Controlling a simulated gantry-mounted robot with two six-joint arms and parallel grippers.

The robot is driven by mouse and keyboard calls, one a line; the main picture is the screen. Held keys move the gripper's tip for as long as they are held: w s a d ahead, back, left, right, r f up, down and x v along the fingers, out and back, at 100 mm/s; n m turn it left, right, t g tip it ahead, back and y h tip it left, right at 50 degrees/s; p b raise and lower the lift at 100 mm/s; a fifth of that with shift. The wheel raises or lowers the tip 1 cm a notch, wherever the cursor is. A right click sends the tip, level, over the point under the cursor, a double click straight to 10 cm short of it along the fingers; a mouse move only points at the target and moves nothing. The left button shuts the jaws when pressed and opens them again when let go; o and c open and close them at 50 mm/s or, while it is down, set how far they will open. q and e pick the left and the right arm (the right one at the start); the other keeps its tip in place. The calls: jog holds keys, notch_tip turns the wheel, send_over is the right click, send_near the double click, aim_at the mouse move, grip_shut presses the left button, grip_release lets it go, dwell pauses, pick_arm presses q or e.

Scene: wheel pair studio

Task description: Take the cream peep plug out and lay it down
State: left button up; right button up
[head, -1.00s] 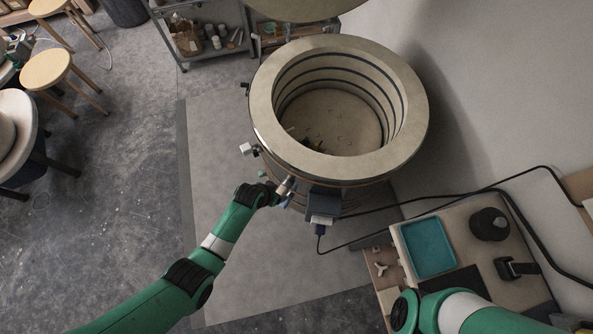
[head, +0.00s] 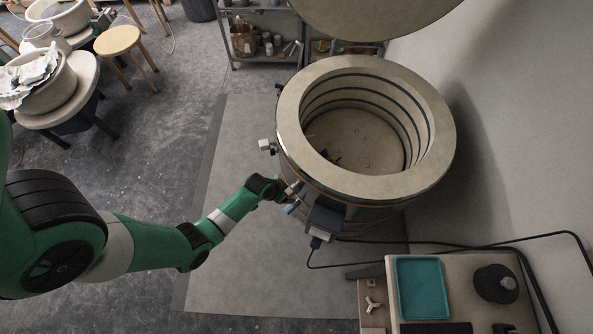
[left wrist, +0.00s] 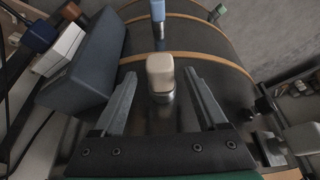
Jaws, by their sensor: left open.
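The cream peep plug (left wrist: 160,76) sits in the side of the kiln (head: 292,118), its rounded block end standing out on a short metallic-looking collar. My left gripper (left wrist: 161,74) is open, with one finger on each side of the plug. Gaps show between the plug and both fingers. In the head view my left gripper (head: 284,193) is at the near side of the kiln wall, small and partly unclear. A blue plug (left wrist: 158,12) is further along the kiln side, and a green one (left wrist: 219,12) lies beyond it. My right gripper is not in view.
A grey control box (head: 325,219) with cables juts from the kiln beside my left gripper. A bench at the lower right carries a teal tray (head: 423,288) with a bare floor and a dark round weight-like object (head: 495,284). A shelf cart stands behind.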

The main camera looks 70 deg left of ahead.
pick_arm(q)
jog(key=shift+a+f, duration=0.1)
jog(key=shift+f, duration=0.25)
jog(key=shift+r, duration=0.1)
grip_shut()
dwell(0.4)
